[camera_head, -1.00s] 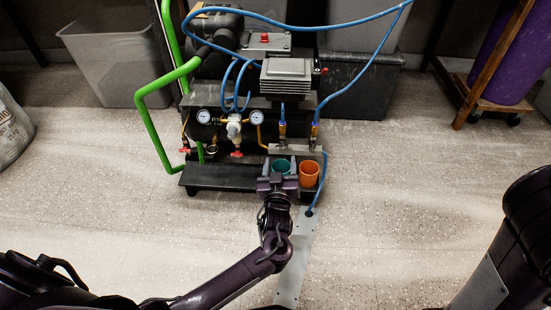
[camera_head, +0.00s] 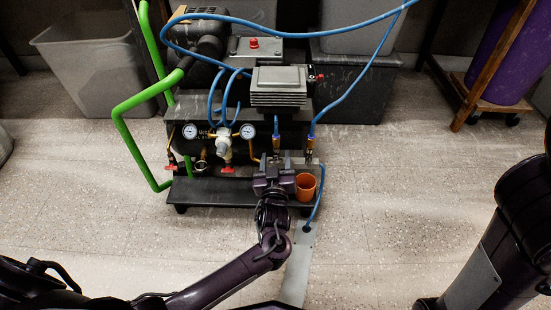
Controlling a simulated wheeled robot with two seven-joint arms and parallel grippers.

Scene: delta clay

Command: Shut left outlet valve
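The compressor unit (camera_head: 278,88) stands ahead of me on the floor. On its front are two brass outlet fittings with blue ends, a left one (camera_head: 277,142) and a right one (camera_head: 311,142). Red valve handles show further left, one under the gauges (camera_head: 227,169) and one at the far left (camera_head: 171,167). My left gripper (camera_head: 272,165) is in front of the unit, just below the left outlet fitting. It hides what lies behind it, and its finger gap and any contact are unclear. My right arm (camera_head: 500,240) shows at the right; its gripper is out of view.
A green pipe (camera_head: 125,125) runs along the left side. A blue hose (camera_head: 321,195) hangs at the right. The floor on the right (camera_head: 400,180) is clear.

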